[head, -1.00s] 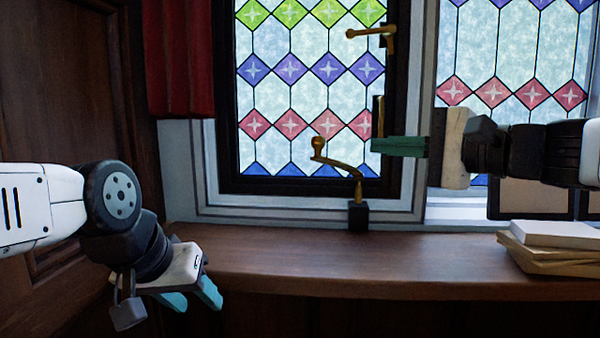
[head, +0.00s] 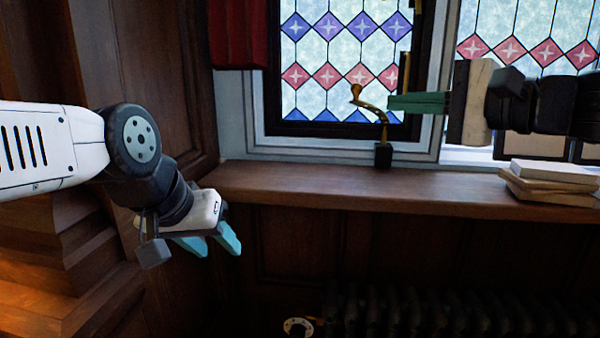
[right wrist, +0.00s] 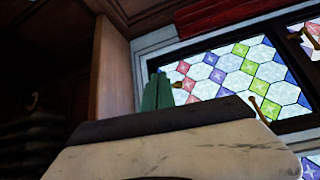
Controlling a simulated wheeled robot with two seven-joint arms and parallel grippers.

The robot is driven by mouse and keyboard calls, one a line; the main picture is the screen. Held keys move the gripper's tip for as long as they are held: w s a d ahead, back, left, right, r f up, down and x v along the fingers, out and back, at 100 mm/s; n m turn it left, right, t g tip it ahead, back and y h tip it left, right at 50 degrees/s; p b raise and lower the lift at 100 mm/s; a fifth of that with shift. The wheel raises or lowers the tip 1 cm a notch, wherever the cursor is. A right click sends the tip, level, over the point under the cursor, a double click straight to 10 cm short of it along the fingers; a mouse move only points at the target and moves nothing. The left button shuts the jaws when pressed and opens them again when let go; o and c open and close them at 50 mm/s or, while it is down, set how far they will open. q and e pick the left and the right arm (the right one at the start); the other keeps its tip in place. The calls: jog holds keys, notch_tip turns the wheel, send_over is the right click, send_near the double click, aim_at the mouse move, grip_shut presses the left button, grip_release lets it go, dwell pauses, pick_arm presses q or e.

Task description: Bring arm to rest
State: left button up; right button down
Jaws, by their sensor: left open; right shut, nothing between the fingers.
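My left gripper (head: 211,243) hangs at the left in the head view, its two teal fingers apart and empty, pointing down in front of the wood panelling and below the sill's level. My right gripper (head: 418,103) comes in from the right, its teal fingers together with nothing between them, pointing left in front of the window frame. The fingers also show in the right wrist view (right wrist: 157,92). They are just above and to the right of the brass crank handle (head: 372,106) on the sill. I cannot tell whether they touch it.
The wooden sill (head: 330,187) runs below the stained-glass window (head: 335,50). A stack of books (head: 550,182) lies on it at the right. A dark radiator (head: 430,312) stands below. A red curtain (head: 237,35) hangs at upper left.

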jog(key=s+f+n+g+h, duration=0.2)
jog(key=f+n+h, duration=0.1)
jog(key=f, duration=0.4)
jog(key=s+a+f+n+g+h, duration=0.1)
jog(key=f+n+g+h, duration=0.1)
jog(key=f+n, duration=0.3)
jog(key=s+a+f+n+g+h, duration=0.1)
jog(key=s+f+n+g+h, duration=0.1)
jog(key=f, duration=0.8)
jog(key=shift+s+f+n+g+h, duration=0.15)
jog(key=shift+s+n+g+h, duration=0.15)
jog(key=shift+n+h, duration=0.65)
